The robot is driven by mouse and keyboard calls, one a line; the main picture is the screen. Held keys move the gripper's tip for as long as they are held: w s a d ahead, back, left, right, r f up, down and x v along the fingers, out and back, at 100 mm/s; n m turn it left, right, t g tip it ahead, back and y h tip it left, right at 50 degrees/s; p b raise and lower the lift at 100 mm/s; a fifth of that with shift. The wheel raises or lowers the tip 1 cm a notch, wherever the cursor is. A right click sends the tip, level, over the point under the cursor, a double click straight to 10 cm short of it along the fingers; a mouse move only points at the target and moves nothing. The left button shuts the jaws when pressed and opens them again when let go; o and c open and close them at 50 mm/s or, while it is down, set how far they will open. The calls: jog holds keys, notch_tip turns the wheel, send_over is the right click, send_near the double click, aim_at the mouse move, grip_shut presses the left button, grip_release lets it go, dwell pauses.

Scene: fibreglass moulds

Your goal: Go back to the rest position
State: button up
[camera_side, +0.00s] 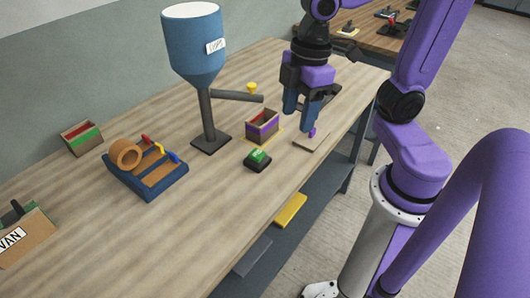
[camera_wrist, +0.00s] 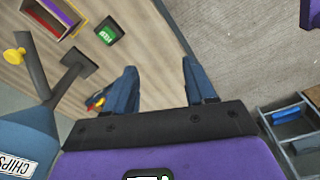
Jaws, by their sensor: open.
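My gripper (camera_side: 298,114) is above the right part of the wooden workbench (camera_side: 100,235), pointing down. Its two blue fingers are apart with nothing between them, and in the wrist view the gripper (camera_wrist: 158,72) also shows open and empty. A flat light board (camera_side: 311,143) with a small purple piece (camera_side: 312,132) lies on the bench below and slightly right of the fingers in the side view. An open box with a purple stripe (camera_side: 262,128) stands on the bench just left of the gripper.
A blue hopper (camera_side: 193,48) on a post stands left of my gripper, its spout arm (camera_side: 237,97) reaching toward it. The front bench is clear.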

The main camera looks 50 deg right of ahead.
jog(key=s+d+f, duration=0.2)
jog(key=s+f, duration=0.3)
jog(key=s, duration=0.3)
